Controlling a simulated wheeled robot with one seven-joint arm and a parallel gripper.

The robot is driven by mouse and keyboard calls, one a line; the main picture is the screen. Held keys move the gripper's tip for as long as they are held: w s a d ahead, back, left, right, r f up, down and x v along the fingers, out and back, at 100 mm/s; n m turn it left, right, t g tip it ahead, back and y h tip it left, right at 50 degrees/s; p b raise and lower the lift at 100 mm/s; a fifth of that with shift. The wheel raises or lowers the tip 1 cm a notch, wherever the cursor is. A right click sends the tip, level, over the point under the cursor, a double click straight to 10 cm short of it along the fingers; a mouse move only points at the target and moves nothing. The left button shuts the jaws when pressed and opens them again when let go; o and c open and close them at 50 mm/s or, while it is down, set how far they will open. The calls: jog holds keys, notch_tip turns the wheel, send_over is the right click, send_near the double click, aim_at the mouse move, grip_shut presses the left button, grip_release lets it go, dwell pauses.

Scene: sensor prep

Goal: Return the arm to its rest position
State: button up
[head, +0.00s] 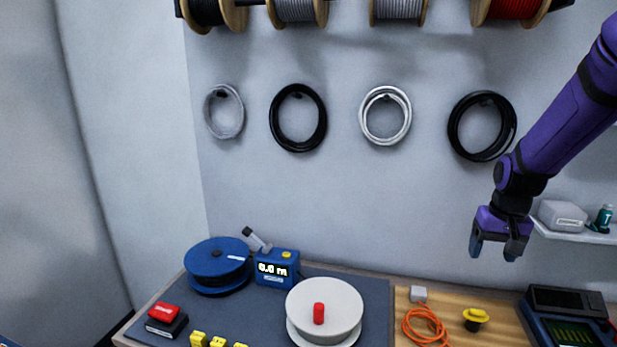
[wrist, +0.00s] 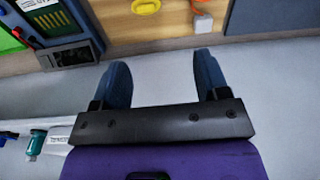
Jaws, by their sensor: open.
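My gripper (head: 494,252) hangs from the purple arm at the right of the head view, in the air in front of the wall and above the back of the bench. In the wrist view my gripper (wrist: 167,85) shows two dark blue fingers spread apart. Nothing is between the fingers, only the pale surface beyond them. The arm comes in from the upper right and is bent at the wrist, fingers pointing down.
A small shelf (head: 575,236) with a grey box (head: 562,215) is close right of my gripper. Below are a yellow knob (head: 476,318), orange cable (head: 425,325) and black device (head: 566,315). White reel (head: 340,305) and blue reel (head: 217,264) stand left. Cable coils hang on the wall.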

jog(key=s+a+r+n+t, duration=0.1)
jog(key=s+a+r, duration=0.2)
jog(key=s+r, duration=0.25)
jog(key=s+a+r+t, duration=0.1)
jog(key=s+a+r, duration=0.25)
jog(key=r, duration=0.35)
jog(key=s+a+r+n+t, duration=0.1)
jog(key=s+r, duration=0.1)
jog(key=s, duration=0.5)
jog(key=s+a+r+t, duration=0.1)
jog(key=s+a+r, duration=0.1)
jog(key=s, duration=0.5)
jog(key=shift+s+r+n, duration=0.35)
jog(key=shift+r+n, duration=0.05)
jog(key=shift+r, duration=0.05)
